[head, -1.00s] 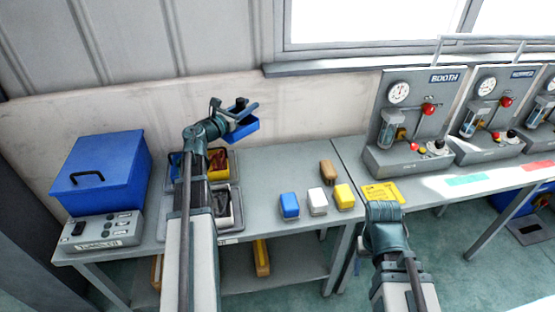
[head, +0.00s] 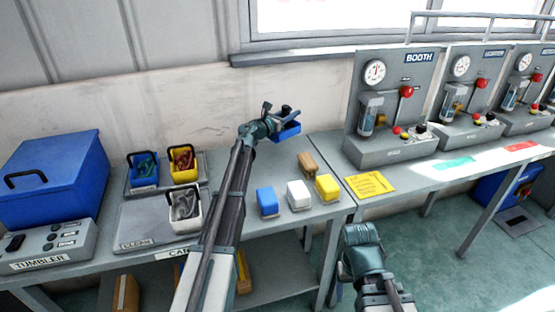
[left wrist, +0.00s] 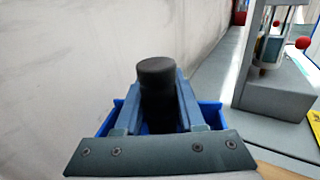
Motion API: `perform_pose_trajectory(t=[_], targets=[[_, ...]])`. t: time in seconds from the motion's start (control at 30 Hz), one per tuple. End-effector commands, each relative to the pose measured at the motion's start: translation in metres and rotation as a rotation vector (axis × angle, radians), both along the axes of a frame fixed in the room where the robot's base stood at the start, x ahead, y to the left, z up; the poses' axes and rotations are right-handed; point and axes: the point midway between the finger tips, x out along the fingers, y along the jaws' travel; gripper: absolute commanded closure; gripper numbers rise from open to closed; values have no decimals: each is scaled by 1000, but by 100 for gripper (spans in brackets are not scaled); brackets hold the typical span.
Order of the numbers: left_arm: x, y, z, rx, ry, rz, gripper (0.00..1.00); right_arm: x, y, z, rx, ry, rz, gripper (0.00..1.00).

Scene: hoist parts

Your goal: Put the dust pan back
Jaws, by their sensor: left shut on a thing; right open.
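The dust pan (head: 288,132) is a small blue pan with a black upright handle. My left gripper (head: 282,114) is shut on that handle and holds the pan in the air above the back of the bench, behind the coloured blocks. In the left wrist view the black handle (left wrist: 157,80) stands between the two fingers, with the blue pan (left wrist: 211,114) below, partly hidden by the gripper. My right gripper (head: 345,278) is low in front of the bench, open and apart from everything; its fingers are mostly hidden.
Blue (head: 267,203), white (head: 299,194) and yellow (head: 327,187) blocks and a brown brush-like piece (head: 307,163) stand on the bench. Grey trays (head: 137,220) with small bins and a blue tumbler box (head: 52,180) lie left. Gauge booths (head: 388,140) stand right.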

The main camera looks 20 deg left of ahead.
Motion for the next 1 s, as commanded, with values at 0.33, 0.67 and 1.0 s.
perform_pose_trajectory(t=[0.33,0.67,1.0], targets=[[-1,1,-28,0,0,1,100,0,0,-28,0,0,0,32],[-1,1,-65,0,0,1,100,0,0,-65,0,0,0,32],[-1,1,-82,0,0,1,100,0,0,-82,0,0,0,32]])
